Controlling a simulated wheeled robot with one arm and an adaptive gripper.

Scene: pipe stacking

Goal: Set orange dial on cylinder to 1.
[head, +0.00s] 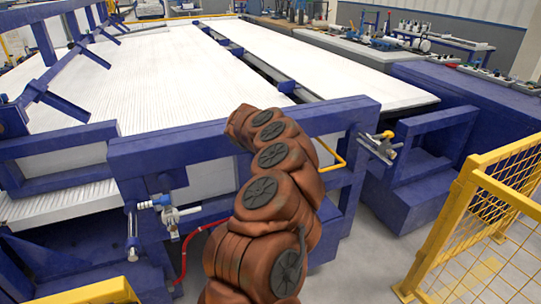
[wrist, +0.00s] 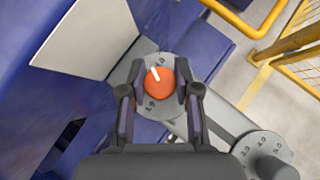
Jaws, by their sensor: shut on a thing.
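In the wrist view the orange dial (wrist: 159,84) sits on a round grey plate with dark marks around its rim. The dial's white line points up and slightly left. The marks are too small to read for certain. The grey cylinder (wrist: 226,116) runs from the plate toward the lower right. My gripper (wrist: 160,80) is shut on the orange dial, one finger on its left and one on its right. In the head view my brown-covered arm reaches forward over the blue frame, and my gripper is hidden behind it.
A second grey round plate (wrist: 265,150) with numbers lies at lower right in the wrist view. In the head view a blue frame (head: 240,125) edges the white table, a grey fitting with a yellow knob (head: 388,134) sticks out at right, and yellow fencing (head: 490,200) stands far right.

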